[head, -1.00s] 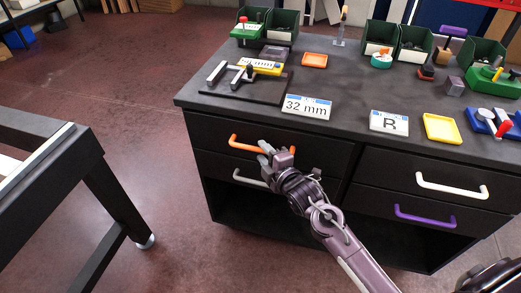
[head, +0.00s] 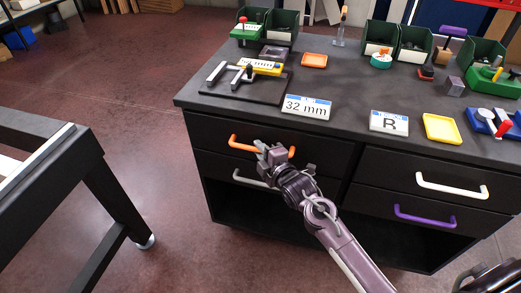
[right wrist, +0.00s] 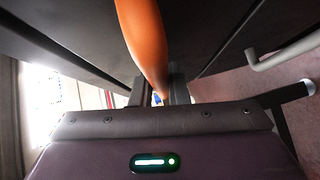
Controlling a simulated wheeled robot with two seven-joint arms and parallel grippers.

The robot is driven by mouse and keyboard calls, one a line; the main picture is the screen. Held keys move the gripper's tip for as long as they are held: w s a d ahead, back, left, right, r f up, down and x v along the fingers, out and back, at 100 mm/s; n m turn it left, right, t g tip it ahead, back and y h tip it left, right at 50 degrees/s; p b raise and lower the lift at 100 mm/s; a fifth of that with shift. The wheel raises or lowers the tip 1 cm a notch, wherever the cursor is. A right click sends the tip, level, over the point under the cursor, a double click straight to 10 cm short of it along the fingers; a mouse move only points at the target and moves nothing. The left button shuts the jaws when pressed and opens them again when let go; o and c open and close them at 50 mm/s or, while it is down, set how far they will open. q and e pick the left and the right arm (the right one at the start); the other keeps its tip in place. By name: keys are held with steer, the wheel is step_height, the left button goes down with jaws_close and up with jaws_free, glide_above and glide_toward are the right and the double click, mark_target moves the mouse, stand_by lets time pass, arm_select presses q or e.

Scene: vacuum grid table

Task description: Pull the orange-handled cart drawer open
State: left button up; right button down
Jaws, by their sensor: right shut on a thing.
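The orange handle (head: 243,145) is a bar on the upper left drawer (head: 325,151) of the dark cart. The drawer front looks flush with the cart, so the drawer is shut. My right gripper (head: 265,152) is at the handle's middle and right part, shut on it, and hides part of the bar. In the right wrist view the handle (right wrist: 145,45) runs down between the fingers (right wrist: 160,92).
The cart top (head: 345,95) holds labels, trays and bins. A dark table frame (head: 110,190) stands at left, with open floor between.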

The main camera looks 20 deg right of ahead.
arm_select(q)
steer(key=shift+r, duration=0.1)
arm_select(e)
steer(key=shift+s+a, duration=0.1)
steer(key=shift+s, duration=0.05)
